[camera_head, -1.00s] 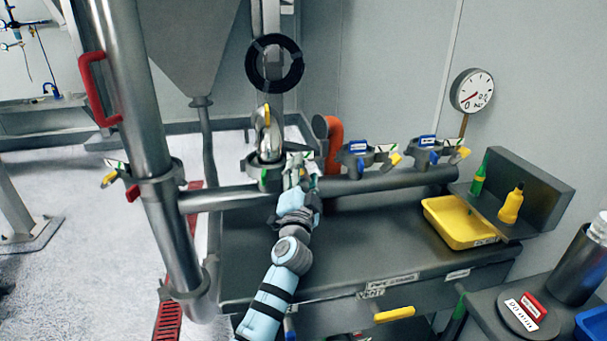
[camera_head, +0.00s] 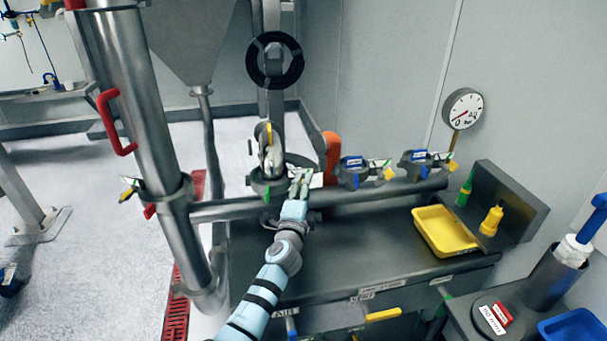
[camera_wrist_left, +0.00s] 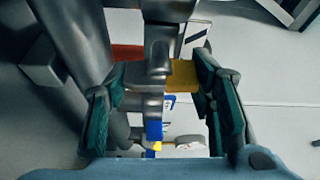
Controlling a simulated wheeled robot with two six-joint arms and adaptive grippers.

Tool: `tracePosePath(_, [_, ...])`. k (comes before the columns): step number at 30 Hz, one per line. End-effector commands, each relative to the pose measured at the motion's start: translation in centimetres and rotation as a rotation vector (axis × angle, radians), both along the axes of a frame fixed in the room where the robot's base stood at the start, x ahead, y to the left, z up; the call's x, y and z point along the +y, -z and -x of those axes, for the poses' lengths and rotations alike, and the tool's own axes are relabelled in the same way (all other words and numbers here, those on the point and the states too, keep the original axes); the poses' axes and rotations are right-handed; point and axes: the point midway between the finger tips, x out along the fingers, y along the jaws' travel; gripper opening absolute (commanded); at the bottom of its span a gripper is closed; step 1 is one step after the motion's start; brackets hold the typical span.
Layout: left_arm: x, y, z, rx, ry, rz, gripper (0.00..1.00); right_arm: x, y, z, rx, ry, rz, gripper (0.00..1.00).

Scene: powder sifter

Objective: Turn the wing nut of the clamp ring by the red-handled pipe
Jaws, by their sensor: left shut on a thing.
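My left gripper (camera_head: 301,180) is at the right side of the middle clamp ring (camera_head: 264,187) on the horizontal pipe (camera_head: 365,195). In the left wrist view, the gripper (camera_wrist_left: 165,95) has its dark green finger pads on both sides of a grey clamp part and a yellow wing nut (camera_wrist_left: 183,73). It is shut on the wing nut, which my fingers hide in the head view. A red handle (camera_head: 115,122) is on the tall steel pipe (camera_head: 150,130) at left. That pipe carries another clamp ring (camera_head: 178,191) with a yellow wing nut (camera_head: 127,195). My right gripper is out of view.
Two more clamp rings (camera_head: 352,174) (camera_head: 418,164) with blue and yellow parts sit farther right. An orange elbow (camera_head: 332,155) stands behind the pipe. A yellow tray (camera_head: 418,222) and a gauge (camera_head: 463,109) are at right. The dark bench top (camera_head: 345,255) is clear in the middle.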

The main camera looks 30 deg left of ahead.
Motion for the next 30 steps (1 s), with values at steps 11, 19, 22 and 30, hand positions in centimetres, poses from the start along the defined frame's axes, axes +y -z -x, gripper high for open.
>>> tracePosePath(11, [0.0,-0.7,0.0,0.216,0.0,-0.28,0.21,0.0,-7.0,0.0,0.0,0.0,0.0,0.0])
tracePosePath(19, [0.0,-0.3,0.0,0.358,0.0,-0.469,0.21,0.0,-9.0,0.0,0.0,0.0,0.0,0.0])
tracePosePath(22, [0.0,-0.2,0.0,0.401,0.0,-0.526,0.21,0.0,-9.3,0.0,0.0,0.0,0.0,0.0])
tracePosePath(30, [0.0,0.0,0.0,0.481,0.0,-0.634,0.21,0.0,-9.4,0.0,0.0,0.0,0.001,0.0])
